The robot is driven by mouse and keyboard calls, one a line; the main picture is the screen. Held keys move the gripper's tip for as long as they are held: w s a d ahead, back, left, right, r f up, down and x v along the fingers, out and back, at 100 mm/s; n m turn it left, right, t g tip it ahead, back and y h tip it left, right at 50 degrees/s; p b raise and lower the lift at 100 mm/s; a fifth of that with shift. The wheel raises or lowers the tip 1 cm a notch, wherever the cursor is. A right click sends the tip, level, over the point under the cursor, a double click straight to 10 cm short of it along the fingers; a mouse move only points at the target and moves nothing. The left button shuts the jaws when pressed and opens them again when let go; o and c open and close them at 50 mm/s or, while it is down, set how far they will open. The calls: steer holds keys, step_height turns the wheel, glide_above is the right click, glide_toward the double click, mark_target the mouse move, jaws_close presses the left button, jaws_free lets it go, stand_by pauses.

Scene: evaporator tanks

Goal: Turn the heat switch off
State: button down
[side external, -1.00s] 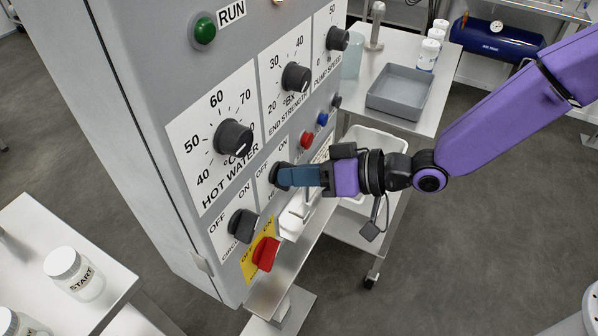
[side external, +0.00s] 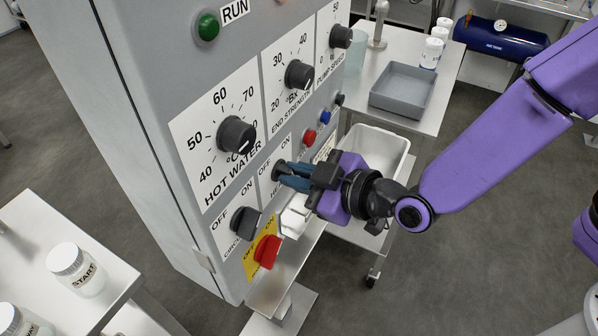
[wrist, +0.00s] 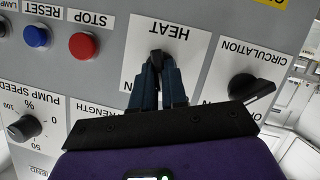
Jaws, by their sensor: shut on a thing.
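The heat switch (side external: 277,172) is a black rotary knob on a white plate in the middle of the grey panel. Its OFF and ON marks are partly in view in the side view. My gripper (side external: 284,172) is shut on the knob with its blue-grey fingers. In the wrist view the knob (wrist: 157,55) shows between the fingertips, below the upside-down HEAT label (wrist: 168,29). The fingers cover most of the knob, so I cannot tell exactly which mark it points at.
The black circulation switch (side external: 245,223) and a red switch on a yellow plate (side external: 267,251) sit below and left. Red (side external: 309,136) and blue (side external: 325,117) buttons sit above right. A white bin (side external: 390,142) stands behind my gripper. Open floor lies at the right.

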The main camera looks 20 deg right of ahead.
steer(key=shift+a+r+n+t+h, duration=0.15)
steer(key=shift+n+t+h, duration=0.1)
steer(key=shift+n+t, duration=0.4)
steer(key=shift+a+f+n+t+h, duration=0.15)
steer(key=shift+n+t+h, duration=0.15)
steer(key=shift+n, duration=0.65)
steer(key=shift+r, duration=0.15)
steer(key=c, duration=1.2)
jaws_free()
steer(key=shift+o, duration=0.2)
steer(key=shift+s, duration=0.1)
steer(key=shift+d+f, duration=0.1)
steer(key=shift+f, duration=0.1)
steer(key=shift+s, duration=0.1)
steer(key=v, duration=1.7)
